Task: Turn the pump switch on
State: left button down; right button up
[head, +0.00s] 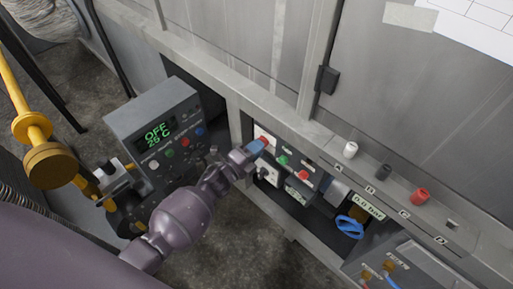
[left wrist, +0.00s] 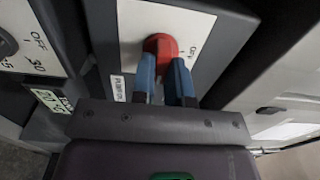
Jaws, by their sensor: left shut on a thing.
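The pump switch is a red rotary knob (left wrist: 160,43) on a white plate in the left wrist view. A label starting with "PUMP" is beside it, and an "OFF" mark is near the plate's upper right. The red knob also shows small in the head view (head: 264,139), at the cabinet opening. My left gripper (left wrist: 163,78) has its blue fingers around the knob, one on each side, and is shut on it. It shows in the head view too (head: 255,147). The fingers hide part of the knob. My right gripper is not in view.
A grey control box (head: 155,125) with a green "OFF 25 C" display stands left of my left arm. A yellow pipe (head: 30,125) is at the far left. Right of the knob are green and red buttons, a blue handle (head: 350,226) and a "0.0 bar" display (head: 369,206).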

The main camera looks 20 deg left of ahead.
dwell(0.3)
pick_arm(q)
jog(key=c, duration=1.1)
grip_release()
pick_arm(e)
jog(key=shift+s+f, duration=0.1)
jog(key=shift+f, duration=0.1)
pick_arm(q)
jog(key=shift+s+a, duration=0.1)
jog(key=shift+s, duration=0.05)
